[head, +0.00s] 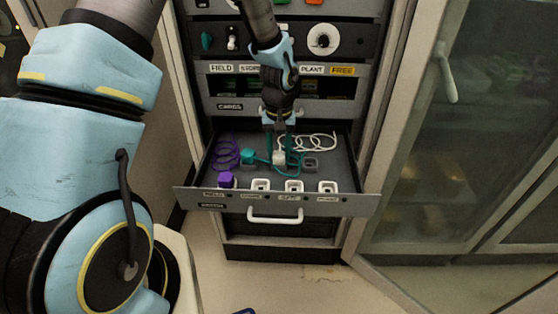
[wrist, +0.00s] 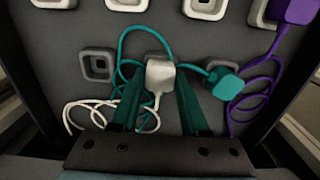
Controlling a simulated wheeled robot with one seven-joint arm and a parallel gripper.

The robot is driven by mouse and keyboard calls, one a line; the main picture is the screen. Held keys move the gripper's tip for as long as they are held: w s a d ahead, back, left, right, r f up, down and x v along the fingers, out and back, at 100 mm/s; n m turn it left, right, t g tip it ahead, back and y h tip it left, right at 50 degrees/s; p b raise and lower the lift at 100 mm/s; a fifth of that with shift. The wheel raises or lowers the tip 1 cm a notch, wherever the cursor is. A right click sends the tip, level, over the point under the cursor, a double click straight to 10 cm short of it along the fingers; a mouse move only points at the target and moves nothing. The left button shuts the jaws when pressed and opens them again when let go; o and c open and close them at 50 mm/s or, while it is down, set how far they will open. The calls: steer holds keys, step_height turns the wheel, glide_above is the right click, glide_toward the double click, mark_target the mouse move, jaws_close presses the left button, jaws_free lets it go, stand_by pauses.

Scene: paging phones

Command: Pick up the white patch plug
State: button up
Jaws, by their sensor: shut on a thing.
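The white patch plug (head: 279,157) is in the open drawer (head: 345,152), about mid-width. Its white cord coils to the right in the head view. My gripper (head: 279,148) points down into the drawer and is shut on the plug. In the wrist view the white plug (wrist: 160,73) sits between the tips of my two fingers (wrist: 158,85), with its cord trailing back toward the palm. A grey socket shows partly behind the plug; whether the plug is clear of it cannot be told.
A teal plug (head: 248,157) with a teal cord lies close to the left, its cord passing by my fingers. A purple plug (head: 225,180) sits at the front left. White-rimmed sockets (head: 293,186) line the drawer front. An empty grey socket (wrist: 97,65) is beside the white plug.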

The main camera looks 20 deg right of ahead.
jaws_close()
steer(key=shift+r, duration=0.15)
